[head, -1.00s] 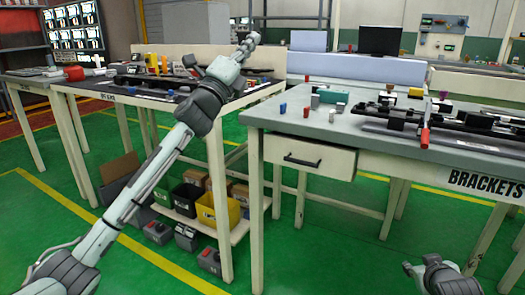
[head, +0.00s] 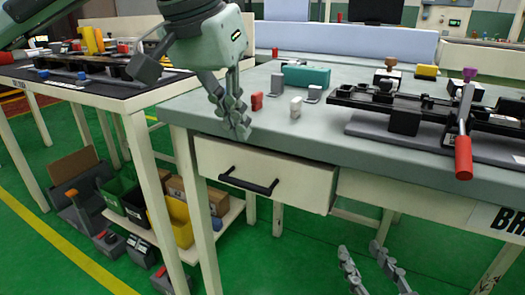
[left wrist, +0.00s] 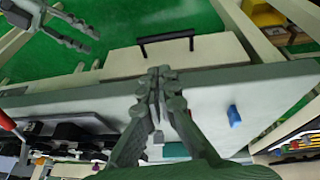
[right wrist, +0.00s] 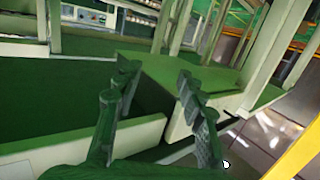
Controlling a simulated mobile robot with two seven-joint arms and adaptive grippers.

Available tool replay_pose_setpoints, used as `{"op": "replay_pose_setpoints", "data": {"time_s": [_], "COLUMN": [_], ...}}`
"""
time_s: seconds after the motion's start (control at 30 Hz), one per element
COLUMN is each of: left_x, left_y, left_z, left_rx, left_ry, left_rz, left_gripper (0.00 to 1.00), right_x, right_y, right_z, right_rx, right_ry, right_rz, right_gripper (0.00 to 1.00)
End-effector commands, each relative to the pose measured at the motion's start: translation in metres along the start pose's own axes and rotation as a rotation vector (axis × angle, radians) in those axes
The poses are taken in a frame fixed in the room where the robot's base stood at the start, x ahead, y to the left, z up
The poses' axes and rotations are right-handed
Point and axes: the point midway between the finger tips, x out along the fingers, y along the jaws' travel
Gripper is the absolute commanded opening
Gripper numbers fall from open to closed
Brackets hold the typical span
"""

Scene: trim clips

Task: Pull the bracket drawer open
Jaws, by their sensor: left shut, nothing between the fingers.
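The bracket drawer (head: 300,176) is a cream front with a dark bar handle (head: 248,183), under the grey tabletop (head: 330,140) of the brackets table. The drawer looks shut or nearly so. In the left wrist view, the drawer front (left wrist: 120,62) and handle (left wrist: 165,40) lie beyond the fingertips. My left gripper (head: 238,122) is shut and empty, pointing down over the table's front edge, above and apart from the handle. Its fingertips meet in the left wrist view (left wrist: 158,76). My right gripper (head: 375,268) is open and empty, low in front of the table; its spread fingers show in the right wrist view (right wrist: 157,80).
On the tabletop are a teal block (head: 306,76), a red clip (head: 257,101), a white clip (head: 296,107) and a black fixture with a red-handled lever (head: 463,155). Another table (head: 110,92) stands left, with bins (head: 173,215) below. The floor in front is clear.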

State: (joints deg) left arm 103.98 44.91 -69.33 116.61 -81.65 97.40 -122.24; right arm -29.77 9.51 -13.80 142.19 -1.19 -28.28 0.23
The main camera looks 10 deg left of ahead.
Motion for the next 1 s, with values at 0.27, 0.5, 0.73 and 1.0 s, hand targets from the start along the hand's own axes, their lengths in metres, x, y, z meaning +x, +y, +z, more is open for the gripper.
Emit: {"op": "replay_pose_setpoints", "data": {"time_s": [0.27, 0.5, 0.73, 1.0], "left_x": [0.018, 0.063, 0.092, 0.099], "left_y": [-0.018, -0.021, -0.022, -0.023], "left_z": [0.006, 0.006, 0.006, 0.005], "left_rx": [0.042, 0.040, 0.039, 0.039], "left_ry": [-0.005, -0.007, -0.005, -0.004], "left_rz": [-0.077, -0.075, -0.073, -0.072], "left_gripper": [0.00, 0.00, 0.00, 0.00], "right_x": [-0.006, -0.008, -0.011, -0.012], "right_y": [-0.007, -0.016, -0.021, -0.022], "right_z": [-0.014, -0.037, -0.052, -0.056], "right_rx": [0.017, 0.033, 0.044, 0.047], "right_ry": [0.062, 0.171, 0.242, 0.259], "right_rz": [-0.011, -0.029, -0.040, -0.043], "right_gripper": [0.40, 0.40, 0.40, 0.40]}}
